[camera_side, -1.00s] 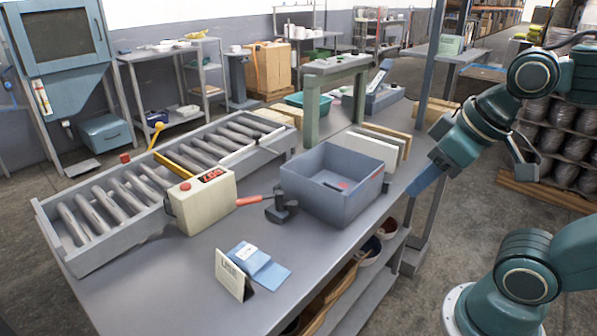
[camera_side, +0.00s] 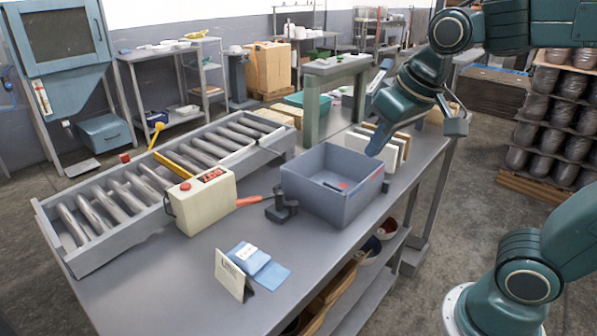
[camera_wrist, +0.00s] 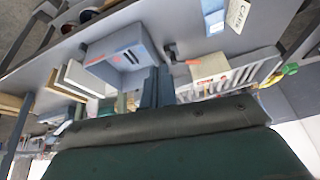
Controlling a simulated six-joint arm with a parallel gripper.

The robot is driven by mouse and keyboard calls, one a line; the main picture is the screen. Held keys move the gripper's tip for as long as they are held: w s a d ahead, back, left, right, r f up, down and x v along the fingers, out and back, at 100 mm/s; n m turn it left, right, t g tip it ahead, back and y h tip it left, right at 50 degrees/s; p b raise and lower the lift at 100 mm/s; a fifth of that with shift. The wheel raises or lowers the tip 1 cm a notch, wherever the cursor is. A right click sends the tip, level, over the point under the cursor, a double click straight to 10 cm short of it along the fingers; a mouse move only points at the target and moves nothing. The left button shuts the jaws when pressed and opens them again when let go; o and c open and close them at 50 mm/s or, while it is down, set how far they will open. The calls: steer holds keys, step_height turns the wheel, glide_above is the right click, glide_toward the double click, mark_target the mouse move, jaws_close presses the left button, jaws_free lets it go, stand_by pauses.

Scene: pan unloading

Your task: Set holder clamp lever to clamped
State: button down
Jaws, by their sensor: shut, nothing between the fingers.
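The clamp lever has a red-orange handle (camera_side: 250,200) that sticks out to the left from a dark clamp block (camera_side: 283,208) on the bench, beside the front left corner of the grey bin (camera_side: 322,208). In the wrist view a small reddish handle (camera_wrist: 170,48) shows between the bin (camera_wrist: 98,46) and the cream box. My gripper (camera_side: 375,148) is shut and empty. It is raised, with its blue fingers pointing down over the back right of the bin, well away from the lever. Its fingers also show in the wrist view (camera_wrist: 157,72).
A cream control box (camera_side: 203,203) with a red display stands left of the lever, before the roller conveyor (camera_side: 70,262). Upright boards (camera_side: 401,150) stand behind the bin. A green frame (camera_side: 312,105) rises further back.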

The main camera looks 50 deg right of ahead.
steer(key=w+a+f+m, duration=0.1)
steer(key=w+a+f, duration=0.1)
steer(key=w, duration=0.6)
steer(key=w+a+f+m+g+h, duration=0.1)
steer(key=w+a+f+m, duration=0.1)
steer(key=w, duration=0.7)
steer(key=w+a+f+m, duration=0.1)
steer(key=w+a+f, duration=0.3)
steer(key=w, duration=0.4)
steer(key=shift+w+f+g+h, duration=0.3)
steer(key=shift+w+f, duration=0.1)
steer(key=shift+f, duration=0.25)
steer(key=shift+f, duration=0.1)
steer(key=shift+x, duration=4.9)
